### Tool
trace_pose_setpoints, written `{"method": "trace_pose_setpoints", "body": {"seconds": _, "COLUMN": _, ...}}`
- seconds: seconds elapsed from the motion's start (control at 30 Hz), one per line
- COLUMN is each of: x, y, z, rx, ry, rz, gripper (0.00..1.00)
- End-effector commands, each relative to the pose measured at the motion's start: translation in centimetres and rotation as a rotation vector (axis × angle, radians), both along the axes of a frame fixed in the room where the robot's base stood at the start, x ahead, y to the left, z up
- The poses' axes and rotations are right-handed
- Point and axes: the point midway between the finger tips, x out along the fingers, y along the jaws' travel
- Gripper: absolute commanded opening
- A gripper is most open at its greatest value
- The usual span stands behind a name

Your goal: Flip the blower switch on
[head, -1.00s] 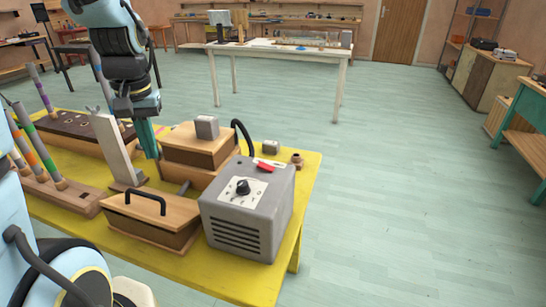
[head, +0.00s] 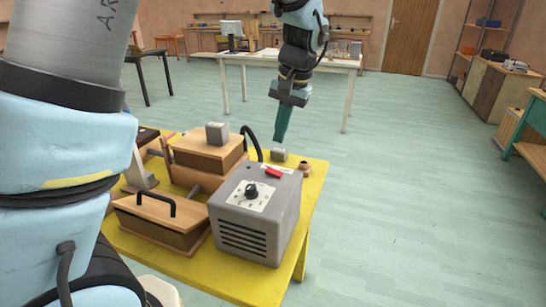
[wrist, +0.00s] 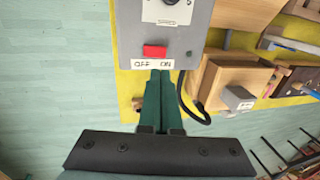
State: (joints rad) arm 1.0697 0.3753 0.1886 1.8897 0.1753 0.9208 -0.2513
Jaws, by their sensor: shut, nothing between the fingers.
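The blower (head: 255,215) is a grey box with a black knob and side vents at the front of the yellow table. Its red switch (head: 274,173) is on the top face, toward the back edge. In the wrist view the red switch (wrist: 154,51) sits above a white label (wrist: 152,64) reading OFF at left and ON at right. Which way it is tilted I cannot tell. My gripper (head: 280,141) points down, shut and empty, above the rear of the blower. In the wrist view its green fingertips (wrist: 160,72) appear just below the label, near ON; contact is not visible.
A black hose (head: 250,141) curves up behind the blower beside a wooden box (head: 207,152) with a small grey block on top. A lidded wooden box (head: 158,220) with a black handle stands left of the blower. Open floor lies to the right.

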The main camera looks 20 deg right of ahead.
Motion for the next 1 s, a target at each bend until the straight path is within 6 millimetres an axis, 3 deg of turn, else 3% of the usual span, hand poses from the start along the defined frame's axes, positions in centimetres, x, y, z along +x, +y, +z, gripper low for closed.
{"method": "trace_pose_setpoints", "body": {"seconds": 0.2, "x": 0.6, "y": 0.8, "z": -4.2, "rx": 0.005, "ry": 0.004, "rz": 0.001, "gripper": 0.0}}
{"method": "trace_pose_setpoints", "body": {"seconds": 0.43, "x": 1.1, "y": 1.2, "z": -7.3, "rx": 0.001, "ry": 0.001, "rz": 0.001, "gripper": 0.0}}
{"method": "trace_pose_setpoints", "body": {"seconds": 1.0, "x": 1.3, "y": 1.4, "z": -8.5, "rx": -0.007, "ry": 0.006, "rz": 0.002, "gripper": 0.0}}
